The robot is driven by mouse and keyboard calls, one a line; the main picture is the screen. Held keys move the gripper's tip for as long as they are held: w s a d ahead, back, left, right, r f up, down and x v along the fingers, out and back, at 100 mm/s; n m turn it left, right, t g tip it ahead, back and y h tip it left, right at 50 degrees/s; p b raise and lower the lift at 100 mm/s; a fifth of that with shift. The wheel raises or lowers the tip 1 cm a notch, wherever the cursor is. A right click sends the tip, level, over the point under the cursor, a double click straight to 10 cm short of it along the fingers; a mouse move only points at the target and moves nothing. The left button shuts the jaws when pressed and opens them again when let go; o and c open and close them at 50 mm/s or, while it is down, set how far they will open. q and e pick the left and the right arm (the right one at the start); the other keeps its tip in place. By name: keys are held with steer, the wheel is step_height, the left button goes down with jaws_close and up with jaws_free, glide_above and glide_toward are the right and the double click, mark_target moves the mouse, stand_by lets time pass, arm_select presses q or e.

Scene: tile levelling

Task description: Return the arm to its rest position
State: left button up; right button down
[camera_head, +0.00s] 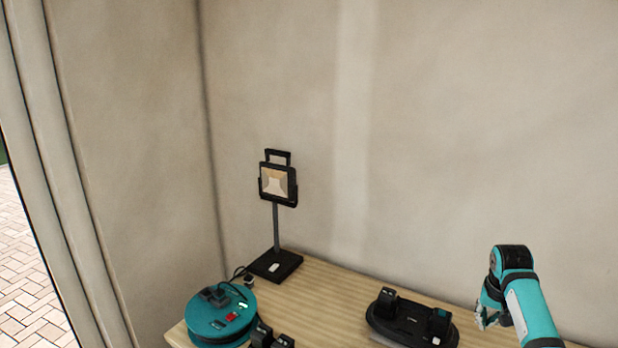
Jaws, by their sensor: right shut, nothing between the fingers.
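My right arm (529,303) comes in at the lower right in teal and black. My right gripper (486,318) is at its lower left end, shut and empty, small in the picture and partly hidden by the arm. It is just right of a black charging station (408,322) on the wooden table (325,290). I cannot tell whether it touches the table. My left arm and left gripper do not show.
A work lamp (277,185) stands on a black base at the back left of the table. A teal cable reel (220,315) is at the front left, with black battery packs (270,338) beside it. Plain walls (450,120) close the back and left. Bare wood lies between lamp and station.

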steer(key=s+a+f+n, duration=0.2)
steer(key=s+a+f, duration=0.2)
steer(key=s, duration=0.2)
steer(key=s+a+f+n, duration=0.1)
steer(key=s+a+f, duration=0.4)
steer(key=s, duration=0.2)
steer(key=s+a+f+n, duration=0.2)
steer(key=s+a+f, duration=0.3)
steer(key=s, duration=0.1)
steer(key=shift+s+f+n, duration=0.25)
steer(key=shift+s+n, duration=0.05)
steer(key=s+a+r+n+y, duration=0.15)
steer(key=s+a, duration=0.25)
steer(key=s, duration=0.6)
steer(key=s+a+r+n, duration=0.1)
steer(key=s+a+r, duration=0.25)
steer(key=s, duration=0.75)
step_height(320, 180, down, 28)
steer(key=s+a+b, duration=0.1)
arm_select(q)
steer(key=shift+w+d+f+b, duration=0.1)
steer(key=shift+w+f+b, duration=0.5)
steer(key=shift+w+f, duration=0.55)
arm_select(e)
steer(key=s+d+f+g, duration=0.1)
steer(key=s+d+f, duration=0.2)
steer(key=s+f, duration=1.4)
steer(key=shift+n+g, duration=0.35)
steer(key=shift+g, duration=0.05)
